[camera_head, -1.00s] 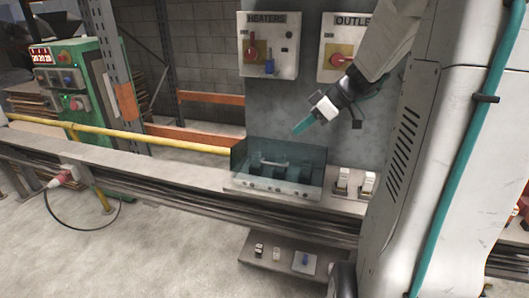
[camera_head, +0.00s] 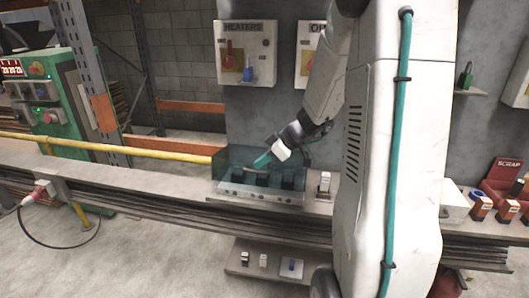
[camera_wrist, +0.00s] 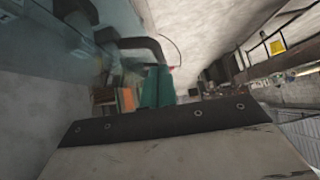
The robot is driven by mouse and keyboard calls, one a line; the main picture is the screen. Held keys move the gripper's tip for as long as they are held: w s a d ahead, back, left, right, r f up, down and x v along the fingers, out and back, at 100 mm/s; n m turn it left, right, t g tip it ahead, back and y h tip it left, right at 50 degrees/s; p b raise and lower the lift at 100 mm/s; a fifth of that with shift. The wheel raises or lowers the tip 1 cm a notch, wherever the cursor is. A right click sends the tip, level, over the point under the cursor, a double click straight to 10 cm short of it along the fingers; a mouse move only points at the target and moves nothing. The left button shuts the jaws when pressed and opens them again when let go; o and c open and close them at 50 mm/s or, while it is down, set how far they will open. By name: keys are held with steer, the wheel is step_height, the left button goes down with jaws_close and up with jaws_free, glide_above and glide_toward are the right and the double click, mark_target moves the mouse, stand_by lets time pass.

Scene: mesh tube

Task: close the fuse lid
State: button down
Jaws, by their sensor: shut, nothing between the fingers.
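The fuse box (camera_head: 262,194) sits on the long ledge below the wall panel, with dark fuses inside. Its see-through teal lid (camera_head: 229,158) shows around and behind the fuses; its exact angle is hard to tell. A pale handle-like bar (camera_head: 254,171) lies just below my gripper (camera_head: 261,161). My gripper's teal fingers are shut and empty, pointing down and left over the box; whether they touch the lid is unclear. In the wrist view, the teal fingers (camera_wrist: 156,88) are beside a dark curved bar (camera_wrist: 142,46), with blurred teal glazing at upper left.
The HEATERS box (camera_head: 246,53) hangs on the panel above. A white-and-dark switch piece (camera_head: 324,184) stands right of the fuse box. A yellow rail (camera_head: 110,146) runs along the left. A low shelf (camera_head: 275,262) holds small parts below.

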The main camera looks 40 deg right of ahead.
mark_target(261, 177)
steer(key=shift+f, duration=0.3)
steer(key=shift+s+a+f, duration=0.15)
steer(key=shift+f, duration=0.7)
steer(key=shift+s+a+f, duration=0.1)
steer(key=shift+f, duration=0.8)
steer(key=shift+s+a+f, duration=0.15)
steer(key=shift+f, duration=0.7)
steer(key=shift+r, duration=0.3)
steer(key=s+d+r, duration=0.3)
steer(key=s+r, duration=0.3)
steer(key=r, duration=0.4)
steer(key=shift+s+r, duration=0.3)
steer(key=shift+r, duration=0.05)
